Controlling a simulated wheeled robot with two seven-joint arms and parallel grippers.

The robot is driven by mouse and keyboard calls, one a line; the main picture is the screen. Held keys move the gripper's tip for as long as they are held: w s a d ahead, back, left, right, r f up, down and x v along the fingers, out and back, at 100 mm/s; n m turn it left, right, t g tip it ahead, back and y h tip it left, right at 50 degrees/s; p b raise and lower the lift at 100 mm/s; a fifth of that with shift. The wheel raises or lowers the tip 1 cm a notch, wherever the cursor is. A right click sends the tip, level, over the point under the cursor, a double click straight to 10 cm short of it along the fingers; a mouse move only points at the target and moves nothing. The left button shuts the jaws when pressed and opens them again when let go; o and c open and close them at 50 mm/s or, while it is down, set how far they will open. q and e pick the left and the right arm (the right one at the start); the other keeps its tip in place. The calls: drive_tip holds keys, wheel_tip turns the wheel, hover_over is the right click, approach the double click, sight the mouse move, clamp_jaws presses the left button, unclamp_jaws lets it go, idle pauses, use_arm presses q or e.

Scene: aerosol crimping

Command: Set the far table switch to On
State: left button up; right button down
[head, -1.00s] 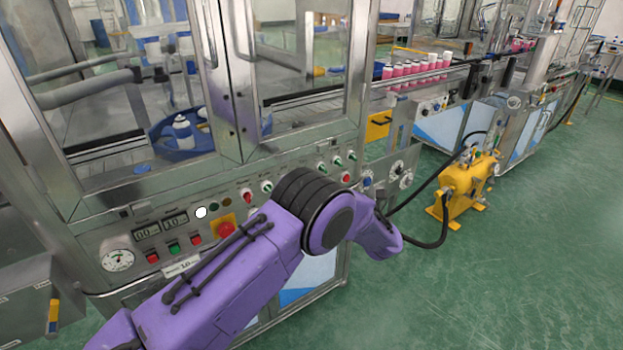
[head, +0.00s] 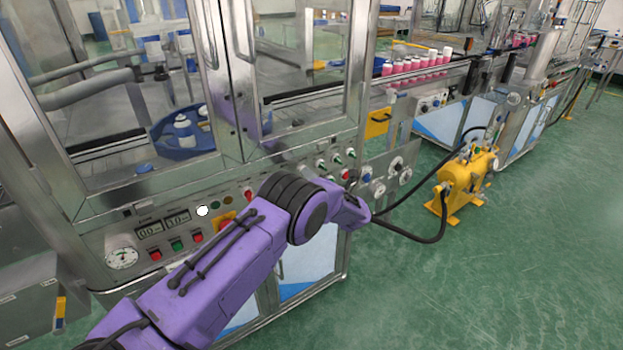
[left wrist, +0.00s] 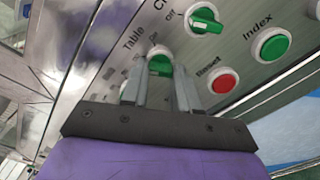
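In the left wrist view, a green knob (left wrist: 160,62) sits on the metal panel beside the printed word "Table". My left gripper (left wrist: 164,68) points at this knob, its two grey fingers apart, one on each side of it. I cannot tell whether the fingers touch the knob, and they partly cover it and its markings. A second green knob (left wrist: 206,19), marked "Off", is above and to the right. In the head view, my purple left arm reaches to the panel and hides the gripper. My right gripper is in neither current view.
A red button (left wrist: 223,82) marked "Reset" and a green "Index" button (left wrist: 271,46) are close right of the fingers. In the head view, several switches line the machine panel (head: 95,243). A yellow pump unit (head: 466,180) with a black hose stands on the open green floor.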

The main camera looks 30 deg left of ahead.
use_arm(q)
clamp_jaws()
drive_tip(key=shift+m+b, duration=2.15)
drive_tip(key=shift+m, duration=3.75)
drive_tip(key=o, duration=1)
unclamp_jaws()
